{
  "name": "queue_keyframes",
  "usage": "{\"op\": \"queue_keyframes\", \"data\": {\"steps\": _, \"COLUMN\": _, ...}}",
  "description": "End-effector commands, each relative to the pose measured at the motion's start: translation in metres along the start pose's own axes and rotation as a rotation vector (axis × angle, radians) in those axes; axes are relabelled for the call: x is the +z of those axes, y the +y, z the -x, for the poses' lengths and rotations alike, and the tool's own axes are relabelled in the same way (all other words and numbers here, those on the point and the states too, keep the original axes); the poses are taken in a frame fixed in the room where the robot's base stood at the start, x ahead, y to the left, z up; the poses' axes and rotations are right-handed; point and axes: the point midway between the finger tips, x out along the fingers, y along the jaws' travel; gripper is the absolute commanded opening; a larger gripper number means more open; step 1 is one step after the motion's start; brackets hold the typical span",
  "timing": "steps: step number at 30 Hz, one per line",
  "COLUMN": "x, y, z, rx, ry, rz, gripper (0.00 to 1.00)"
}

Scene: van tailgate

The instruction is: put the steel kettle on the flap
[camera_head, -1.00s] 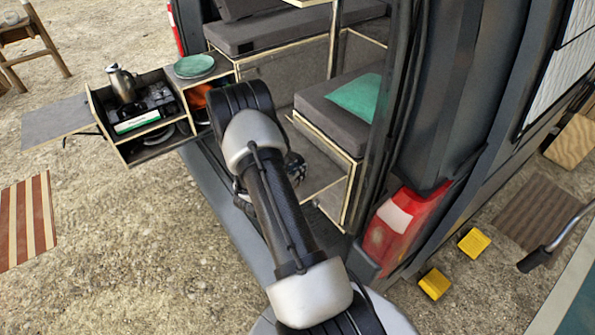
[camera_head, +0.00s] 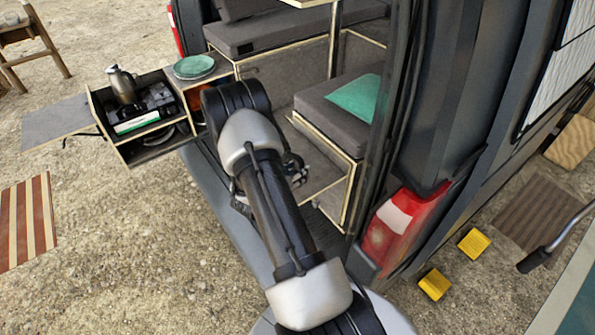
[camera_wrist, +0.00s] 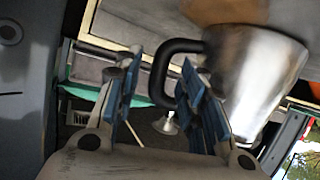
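In the wrist view, a steel kettle (camera_wrist: 258,80) with a thick black handle (camera_wrist: 160,75) is close to my gripper (camera_wrist: 160,105). The blue-padded fingers are apart. The handle shows between and beyond them, with no clear contact. In the head view my gripper is mostly hidden behind my arm, by the van's rear opening, and I cannot make out this kettle there. A separate steel pot (camera_head: 122,84) stands on the stove in the pull-out box at left. The flat grey flap (camera_head: 55,121) sticks out to the left of that box and is bare.
The pull-out kitchen box (camera_head: 150,148) holds the stove (camera_head: 152,106). A green plate (camera_head: 194,66) lies beside it. Grey bench cushions and a green cloth (camera_head: 355,97) are inside the van. The van's tail light (camera_head: 392,230) is right of my arm.

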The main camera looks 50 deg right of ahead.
Motion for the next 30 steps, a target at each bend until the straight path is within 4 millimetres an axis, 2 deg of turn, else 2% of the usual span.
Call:
{"op": "queue_keyframes", "data": {"steps": 6, "x": -0.001, "y": -0.002, "z": 0.049, "rx": -0.006, "ry": 0.001, "rz": 0.004, "gripper": 0.37}}
{"op": "queue_keyframes", "data": {"steps": 12, "x": 0.000, "y": -0.001, "z": 0.087, "rx": -0.005, "ry": 0.000, "rz": 0.002, "gripper": 0.37}}
{"op": "queue_keyframes", "data": {"steps": 18, "x": 0.000, "y": -0.001, "z": 0.107, "rx": -0.003, "ry": 0.000, "rz": 0.002, "gripper": 0.37}}
{"op": "queue_keyframes", "data": {"steps": 23, "x": -0.001, "y": -0.002, "z": 0.110, "rx": -0.007, "ry": -0.003, "rz": -0.002, "gripper": 0.37}}
{"op": "queue_keyframes", "data": {"steps": 26, "x": -0.008, "y": -0.018, "z": 0.118, "rx": -0.061, "ry": -0.034, "rz": -0.021, "gripper": 0.37}}
{"op": "queue_keyframes", "data": {"steps": 29, "x": -0.024, "y": -0.053, "z": 0.142, "rx": -0.189, "ry": -0.110, "rz": -0.051, "gripper": 0.37}}
{"op": "queue_keyframes", "data": {"steps": 30, "x": -0.032, "y": -0.070, "z": 0.158, "rx": -0.258, "ry": -0.149, "rz": -0.059, "gripper": 0.37}}
